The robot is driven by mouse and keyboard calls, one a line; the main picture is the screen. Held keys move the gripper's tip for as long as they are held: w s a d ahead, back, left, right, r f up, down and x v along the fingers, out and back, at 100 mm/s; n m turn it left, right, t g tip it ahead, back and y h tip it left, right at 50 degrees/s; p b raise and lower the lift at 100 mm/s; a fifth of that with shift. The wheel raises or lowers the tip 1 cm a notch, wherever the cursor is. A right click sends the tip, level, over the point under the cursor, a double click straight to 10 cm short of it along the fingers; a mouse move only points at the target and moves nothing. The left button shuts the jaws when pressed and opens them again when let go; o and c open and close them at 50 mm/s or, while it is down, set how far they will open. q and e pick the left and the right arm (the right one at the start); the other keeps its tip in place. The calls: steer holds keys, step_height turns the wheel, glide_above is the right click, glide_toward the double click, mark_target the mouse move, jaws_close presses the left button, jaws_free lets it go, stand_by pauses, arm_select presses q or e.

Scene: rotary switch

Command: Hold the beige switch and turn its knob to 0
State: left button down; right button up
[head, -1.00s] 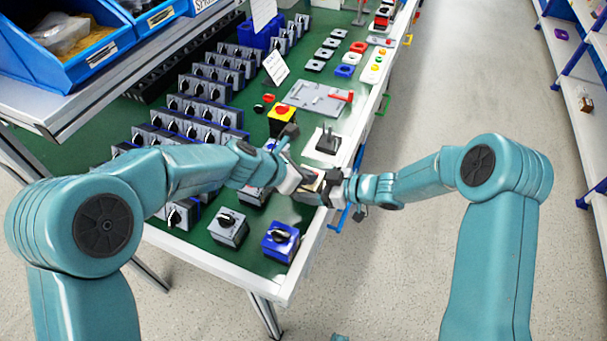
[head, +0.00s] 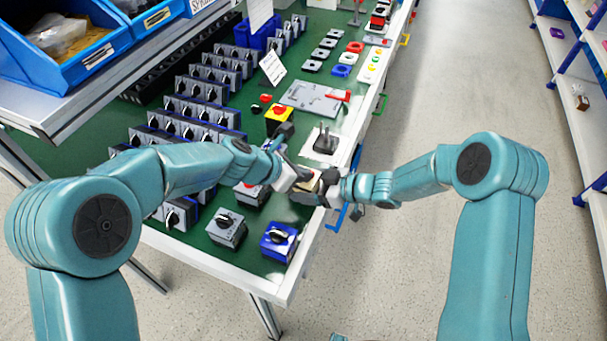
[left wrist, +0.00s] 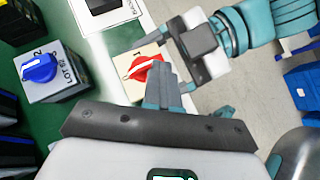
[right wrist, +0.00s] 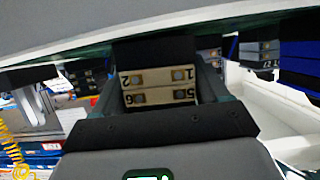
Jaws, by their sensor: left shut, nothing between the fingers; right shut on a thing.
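The beige switch (left wrist: 128,91) has a red knob (left wrist: 146,68) with a white pointer line, seen in the left wrist view. My right gripper (head: 320,187) is shut on the switch body. In the right wrist view, its beige side (right wrist: 158,86) shows terminal numbers between the fingers of that gripper. My left gripper (left wrist: 163,72) is shut and empty, its fingertips at the knob and covering part of it. I cannot tell whether they touch it. In the head view, my left gripper (head: 297,183) is close beside the right one.
A grey switch with a blue knob (left wrist: 40,67) stands on the green bench. In the head view, a grey switch (head: 226,229) and a blue switch (head: 279,241) stand near the front edge. Rows of switches (head: 200,115) fill the left. The aisle floor (head: 470,90) is clear.

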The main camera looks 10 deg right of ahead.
arm_select(q)
steer(key=shift+w+a+f, duration=0.1)
steer(key=shift+w+a, duration=0.1)
steer(key=shift+a, duration=0.25)
arm_select(e)
steer(key=shift+s+a, duration=0.2)
steer(key=shift+s, duration=0.05)
steer(key=shift+w+d+f, duration=0.1)
steer(key=shift+d, duration=0.1)
arm_select(q)
steer(key=s+a+r, duration=0.5)
steer(key=s+r, duration=0.2)
steer(key=s, duration=0.2)
steer(key=shift+s+a+r, duration=0.15)
steer(key=shift+s+r, duration=0.1)
arm_select(e)
steer(key=o, duration=1)
steer(key=shift+o, duration=1)
steer(key=shift+w, duration=0.15)
steer(key=shift+d, duration=0.2)
steer(key=v, duration=1.1)
steer(key=shift+s+d, duration=0.2)
steer(key=shift+s, duration=0.15)
